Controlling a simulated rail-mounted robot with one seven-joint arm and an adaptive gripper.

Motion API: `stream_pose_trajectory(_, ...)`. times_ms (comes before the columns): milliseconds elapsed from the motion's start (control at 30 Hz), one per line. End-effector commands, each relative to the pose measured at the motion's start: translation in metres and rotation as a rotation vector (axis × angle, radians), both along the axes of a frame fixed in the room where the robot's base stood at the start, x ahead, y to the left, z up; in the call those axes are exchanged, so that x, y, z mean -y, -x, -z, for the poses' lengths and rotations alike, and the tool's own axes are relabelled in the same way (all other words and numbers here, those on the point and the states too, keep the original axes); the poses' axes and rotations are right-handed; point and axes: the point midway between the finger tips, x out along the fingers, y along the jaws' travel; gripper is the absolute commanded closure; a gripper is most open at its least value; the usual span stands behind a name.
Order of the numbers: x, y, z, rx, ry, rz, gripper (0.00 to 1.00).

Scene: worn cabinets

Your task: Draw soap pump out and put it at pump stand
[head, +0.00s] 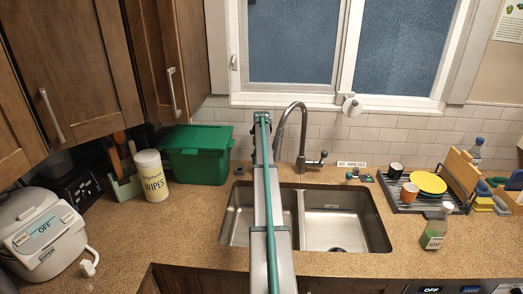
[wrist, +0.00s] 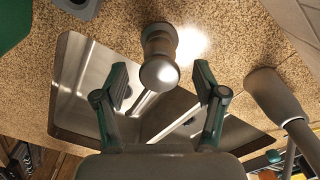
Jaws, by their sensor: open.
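A short, rounded metallic post with a bright end, apparently the soap pump (wrist: 160,48), stands on the counter behind the sink in the wrist view. My gripper (wrist: 161,82) is open, with one finger on each side of the post's near end in the picture. I see no contact, and the depth between them is hard to judge. In the head view my arm hides this spot. A small teal-and-dark fixture (head: 365,176) by a white label (head: 351,164) sits right of the faucet; I cannot tell whether it is the pump stand.
The faucet (head: 292,125) rises close to the right of my arm and also shows in the wrist view (wrist: 272,95). A double sink (head: 345,222) lies below. A green bin (head: 196,153) stands left, a dish rack (head: 410,197) and green-labelled bottle (head: 436,228) right.

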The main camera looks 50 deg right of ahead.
Motion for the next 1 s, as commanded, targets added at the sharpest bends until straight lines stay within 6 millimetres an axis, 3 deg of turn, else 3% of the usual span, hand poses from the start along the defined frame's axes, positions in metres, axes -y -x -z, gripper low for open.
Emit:
stream_pose_trajectory(200, 0.0, 0.0, 0.012, 0.0, 0.0, 0.0, 0.29)
stream_pose_trajectory(467, 0.0, 0.0, 0.014, 0.001, 0.0, 0.0, 0.29)
stream_pose_trajectory(900, 0.0, 0.0, 0.013, 0.001, 0.0, -0.001, 0.99)
stream_pose_trajectory(933, 0.0, 0.0, 0.013, 0.001, 0.0, -0.001, 0.64)
stream_pose_trajectory(1000, 0.0, 0.0, 0.013, 0.001, 0.0, -0.001, 0.76)
